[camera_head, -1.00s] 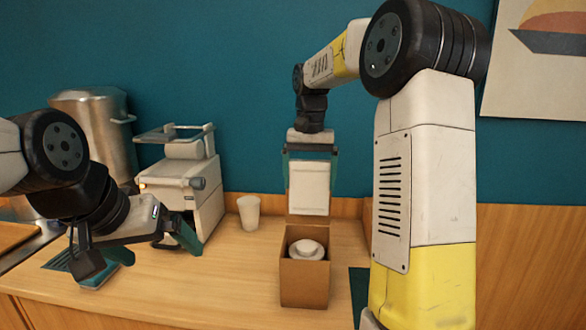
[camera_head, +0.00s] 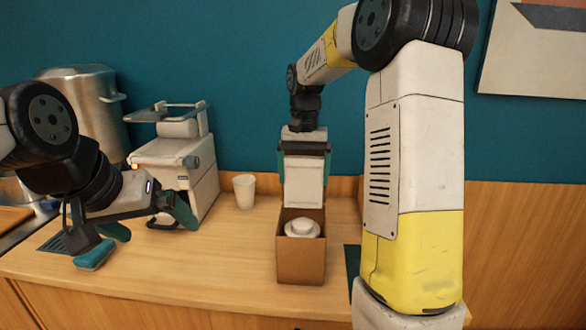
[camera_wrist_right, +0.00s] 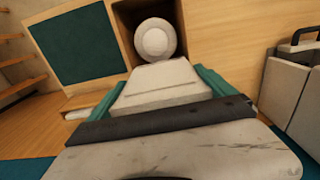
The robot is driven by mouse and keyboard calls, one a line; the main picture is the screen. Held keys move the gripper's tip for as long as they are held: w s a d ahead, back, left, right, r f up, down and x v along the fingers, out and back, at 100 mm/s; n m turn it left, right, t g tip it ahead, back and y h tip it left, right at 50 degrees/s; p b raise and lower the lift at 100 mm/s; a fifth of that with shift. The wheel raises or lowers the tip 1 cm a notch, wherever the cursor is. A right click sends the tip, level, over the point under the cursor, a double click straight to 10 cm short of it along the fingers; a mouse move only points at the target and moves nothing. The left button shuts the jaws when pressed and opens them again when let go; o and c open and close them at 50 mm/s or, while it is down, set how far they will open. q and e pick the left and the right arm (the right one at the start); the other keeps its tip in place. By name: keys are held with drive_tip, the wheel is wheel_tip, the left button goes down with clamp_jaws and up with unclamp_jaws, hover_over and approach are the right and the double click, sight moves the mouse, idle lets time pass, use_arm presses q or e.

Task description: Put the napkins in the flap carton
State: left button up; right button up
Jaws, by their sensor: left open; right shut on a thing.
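The flap carton (camera_head: 301,262) is a brown open-topped box on the counter, with a round white lidded item (camera_head: 302,229) inside. My right gripper (camera_head: 304,168) is shut on the napkins (camera_head: 304,186), a white block held upright at the carton's back edge. In the head view the block's lower end meets the top of the carton; I cannot tell whether it is inside. The right wrist view shows the napkins (camera_wrist_right: 163,84) between the teal fingers, close to the carton (camera_wrist_right: 122,22) and the white item (camera_wrist_right: 155,39). My left gripper (camera_head: 139,230) is open and empty at the left.
A white cup (camera_head: 244,191) stands left of the carton. A coffee machine (camera_head: 178,165) and a steel pot (camera_head: 87,105) are at the back left. A dark teal mat (camera_wrist_right: 82,46) lies beside the carton. The counter in front of the cup is clear.

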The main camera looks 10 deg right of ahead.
drive_tip(key=shift+f, duration=0.2)
drive_tip(key=o, duration=0.9)
drive_tip(key=shift+o, duration=0.2)
drive_tip(key=shift+r, duration=0.1)
wheel_tip(320, 180, up, 11)
drive_tip(key=shift+r, duration=0.4)
